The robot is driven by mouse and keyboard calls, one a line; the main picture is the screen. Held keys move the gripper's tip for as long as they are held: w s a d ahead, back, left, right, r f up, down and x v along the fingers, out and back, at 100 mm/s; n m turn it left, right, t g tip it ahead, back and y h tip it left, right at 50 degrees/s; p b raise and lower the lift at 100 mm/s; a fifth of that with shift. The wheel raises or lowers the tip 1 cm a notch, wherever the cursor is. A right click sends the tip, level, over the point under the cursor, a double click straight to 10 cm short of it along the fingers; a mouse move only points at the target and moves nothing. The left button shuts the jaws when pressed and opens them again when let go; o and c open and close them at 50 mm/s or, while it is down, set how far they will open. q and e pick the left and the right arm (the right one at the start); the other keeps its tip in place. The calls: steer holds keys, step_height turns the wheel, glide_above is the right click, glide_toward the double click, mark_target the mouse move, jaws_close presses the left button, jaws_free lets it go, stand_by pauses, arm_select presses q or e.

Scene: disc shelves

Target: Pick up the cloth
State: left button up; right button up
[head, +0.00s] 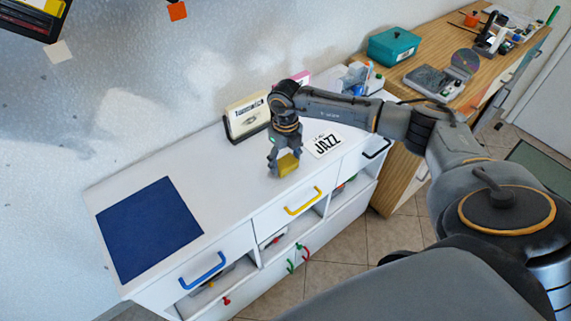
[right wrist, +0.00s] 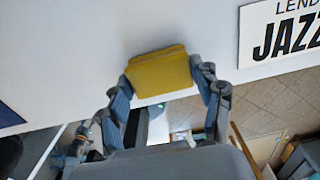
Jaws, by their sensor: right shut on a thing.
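The cloth looks like a folded yellow block (head: 288,165) near the front edge of the white cabinet top, above the yellow drawer handle. My right gripper (head: 283,168) reaches down to it from above. In the right wrist view the yellow cloth (right wrist: 160,72) sits between the two fingers of the right gripper (right wrist: 163,85), which are shut on its sides. I cannot tell whether the cloth is touching the cabinet top or just above it. My left gripper is not in view.
A dark blue square mat (head: 150,228) lies on the left of the white cabinet (head: 215,165). A JAZZ card (head: 325,143) lies right of the gripper, and a record stand (head: 246,120) stands behind. A wooden desk (head: 440,110) with a teal box (head: 393,47) is at the right.

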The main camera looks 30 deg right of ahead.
mark_target(286, 162)
steer(key=shift+r+b, duration=0.4)
steer(key=shift+r, duration=0.05)
step_height(286, 162, up, 3)
steer(key=shift+s+f+b, duration=0.15)
steer(key=shift+f+b, duration=0.05)
steer(key=shift+b, duration=0.35)
steer(key=s+r+b, duration=0.3)
steer(key=s+r, duration=0.6)
steer(key=s, duration=0.4)
steer(key=shift+s+a+r+b, duration=0.15)
steer(key=shift+s+r+b, duration=0.1)
steer(key=shift+s+b, duration=0.15)
